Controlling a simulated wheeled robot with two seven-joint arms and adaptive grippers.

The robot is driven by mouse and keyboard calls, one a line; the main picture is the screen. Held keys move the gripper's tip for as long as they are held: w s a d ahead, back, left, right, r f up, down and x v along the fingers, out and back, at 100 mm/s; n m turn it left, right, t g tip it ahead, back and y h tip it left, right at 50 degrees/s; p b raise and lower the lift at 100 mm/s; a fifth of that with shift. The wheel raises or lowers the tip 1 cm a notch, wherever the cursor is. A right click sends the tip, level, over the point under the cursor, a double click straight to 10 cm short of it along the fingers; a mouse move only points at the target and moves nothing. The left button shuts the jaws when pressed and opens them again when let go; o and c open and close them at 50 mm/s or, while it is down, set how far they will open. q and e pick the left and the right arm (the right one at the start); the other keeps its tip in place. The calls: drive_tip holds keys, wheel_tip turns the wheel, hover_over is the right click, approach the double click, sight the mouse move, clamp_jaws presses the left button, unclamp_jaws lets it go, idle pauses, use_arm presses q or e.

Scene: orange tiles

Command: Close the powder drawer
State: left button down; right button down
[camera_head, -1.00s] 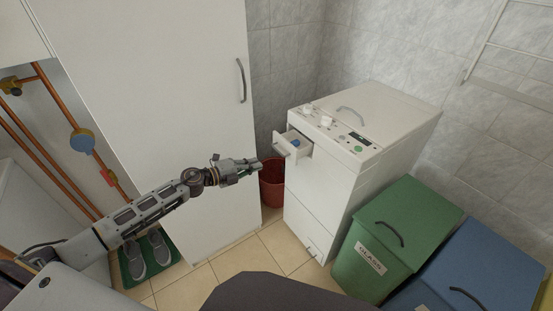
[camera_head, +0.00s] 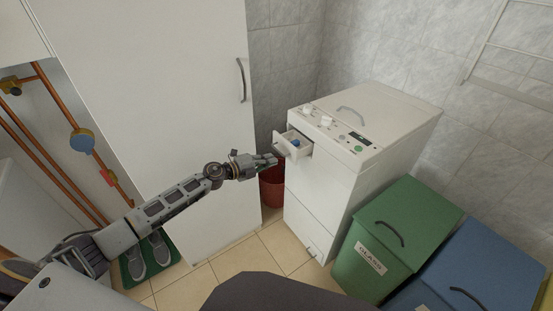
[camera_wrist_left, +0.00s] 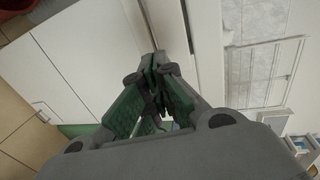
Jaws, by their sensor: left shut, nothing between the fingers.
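The powder drawer (camera_head: 293,145) stands pulled out from the upper front of the white washing machine (camera_head: 328,190), with something blue inside it. My left gripper (camera_head: 274,160) is shut and empty, with its tips just left of the drawer's front and slightly below its top. I cannot tell whether they touch it. In the left wrist view the shut fingers (camera_wrist_left: 158,65) point at a pale surface, and the drawer cannot be made out clearly. My right gripper is not in view.
A tall white cabinet (camera_head: 170,120) stands left of the machine, with a red bucket (camera_head: 272,188) between them. A green bin (camera_head: 385,245) and a blue bin (camera_head: 490,270) stand on the right. Grey shoes (camera_head: 148,258) lie on a green mat. Tiled floor is free in front.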

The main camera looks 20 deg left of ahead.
sight(291, 145)
use_arm(q)
drive_tip(key=shift+x, duration=1.8)
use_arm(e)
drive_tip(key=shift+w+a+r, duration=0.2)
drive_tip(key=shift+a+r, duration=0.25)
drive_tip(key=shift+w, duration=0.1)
